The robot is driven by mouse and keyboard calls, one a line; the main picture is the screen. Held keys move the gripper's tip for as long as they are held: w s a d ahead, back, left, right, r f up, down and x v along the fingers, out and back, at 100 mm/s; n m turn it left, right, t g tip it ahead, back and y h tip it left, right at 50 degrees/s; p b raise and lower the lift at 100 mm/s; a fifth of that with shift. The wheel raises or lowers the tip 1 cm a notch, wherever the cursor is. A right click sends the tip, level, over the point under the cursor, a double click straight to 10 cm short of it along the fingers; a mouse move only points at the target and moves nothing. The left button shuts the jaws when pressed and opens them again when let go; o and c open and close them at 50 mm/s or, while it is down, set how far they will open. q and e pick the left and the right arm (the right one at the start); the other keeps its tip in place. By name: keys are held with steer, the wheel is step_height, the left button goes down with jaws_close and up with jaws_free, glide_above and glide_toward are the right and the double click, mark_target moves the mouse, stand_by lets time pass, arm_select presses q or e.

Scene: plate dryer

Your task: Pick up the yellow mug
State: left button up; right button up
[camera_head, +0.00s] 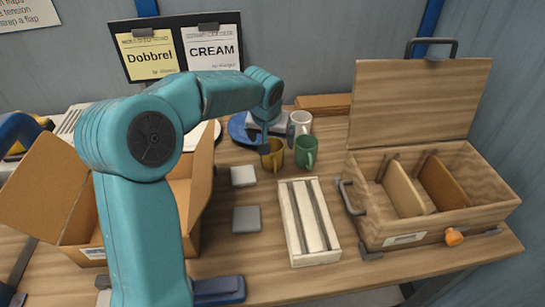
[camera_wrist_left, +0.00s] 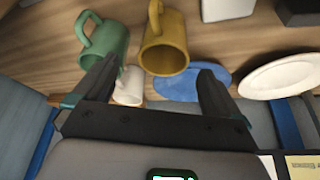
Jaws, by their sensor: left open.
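The yellow mug (camera_head: 272,160) stands on the table beside the green mug (camera_head: 306,152), with the white mug (camera_head: 301,121) behind them. My left gripper (camera_head: 268,143) is at the yellow mug and partly covers it in the head view. In the left wrist view, my left gripper (camera_wrist_left: 159,66) is open, and the yellow mug (camera_wrist_left: 166,55) shows between its fingertips, mouth toward the camera and handle pointing away. The green mug (camera_wrist_left: 105,45) is close to one finger, and the white mug (camera_wrist_left: 129,88) shows beside it. My right gripper is not in view.
A blue plate (camera_head: 238,130) and a white plate (camera_wrist_left: 283,76) lie near the mugs. A wooden rack (camera_head: 308,222) lies in front, a cardboard box (camera_head: 45,195) is at left, and an open wooden toolbox (camera_head: 430,226) is at right.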

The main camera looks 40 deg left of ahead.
mark_target(272, 147)
arm_select(q)
steer(key=x, duration=0.5)
steer(key=shift+s+a+f+p, duration=0.15)
steer(key=shift+s+a+p, duration=0.1)
steer(key=shift+p, duration=0.1)
steer(key=shift+w+f, duration=0.25)
steer(key=shift+f, duration=0.1)
steer(key=shift+s+r, duration=0.1)
steer(key=shift+c, duration=0.9)
steer(key=c, duration=1.1)
steer(key=shift+o, duration=0.2)
